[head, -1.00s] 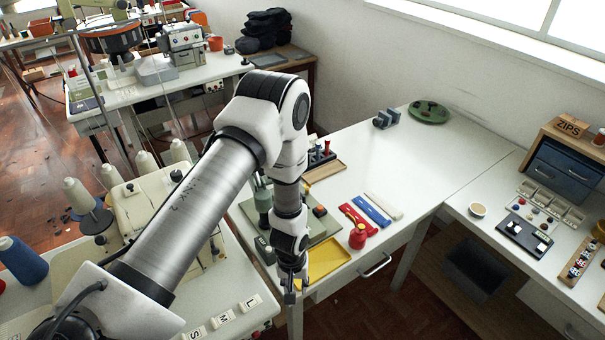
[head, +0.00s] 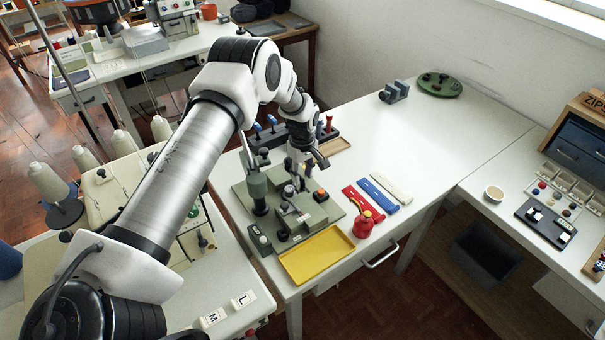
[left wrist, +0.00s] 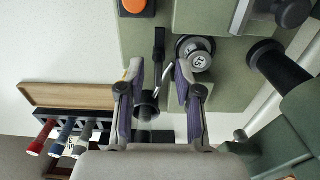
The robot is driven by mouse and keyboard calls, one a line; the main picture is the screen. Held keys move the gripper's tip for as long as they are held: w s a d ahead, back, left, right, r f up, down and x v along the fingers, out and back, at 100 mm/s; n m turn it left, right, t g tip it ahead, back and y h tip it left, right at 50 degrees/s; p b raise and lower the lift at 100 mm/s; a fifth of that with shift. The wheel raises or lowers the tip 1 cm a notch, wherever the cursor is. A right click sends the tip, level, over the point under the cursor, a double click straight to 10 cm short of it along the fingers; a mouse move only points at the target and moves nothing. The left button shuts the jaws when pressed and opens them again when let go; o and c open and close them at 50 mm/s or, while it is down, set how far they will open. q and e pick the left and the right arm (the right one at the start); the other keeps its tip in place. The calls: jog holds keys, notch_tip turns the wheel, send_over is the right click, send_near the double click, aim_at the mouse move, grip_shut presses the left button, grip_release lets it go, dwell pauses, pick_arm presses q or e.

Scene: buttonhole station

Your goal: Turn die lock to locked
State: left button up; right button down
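The green buttonhole machine (head: 322,211) stands on the white table in the head view, partly hidden by my left arm. Its green base plate (left wrist: 145,42) fills the upper middle of the left wrist view. A black lever (left wrist: 159,45) and a round grey dial with a marked white face (left wrist: 197,60) sit on it; I cannot tell which part is the die lock. My left gripper (head: 316,164) is over the machine's back part. In the left wrist view its fingers (left wrist: 159,78) are apart, with the lever's lower end and a black knob between them. My right gripper is not in view.
An orange button (left wrist: 137,7) is near the lever. A rack of colored-handled tools (head: 328,135) and a wooden tray (head: 337,145) stand behind.

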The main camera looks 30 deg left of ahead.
pick_arm(q)
jog(key=shift+w+a+f, duration=0.1)
jog(key=shift+w+f, duration=0.05)
jog(key=shift+f, duration=0.35)
jog(key=shift+w+a+f, duration=0.1)
jog(key=shift+f, duration=0.4)
jog(key=shift+s+d+r, duration=0.15)
jog(key=shift+r, duration=0.05)
jog(key=shift+s, duration=0.1)
grip_shut()
jog(key=shift+f+m+b, duration=0.1)
jog(key=shift+m+b, duration=0.85)
jog(key=shift+m, duration=0.35)
jog(key=m+b, duration=0.2)
jog(key=m, duration=0.1)
jog(key=m+b, duration=0.2)
jog(key=m, duration=0.4)
jog(key=shift+d+m, duration=0.1)
jog(key=shift+m, duration=0.3)
jog(key=m+b, duration=0.1)
jog(key=m, duration=0.4)
jog(key=shift+m+b, duration=0.3)
jog(key=shift+b, duration=0.05)
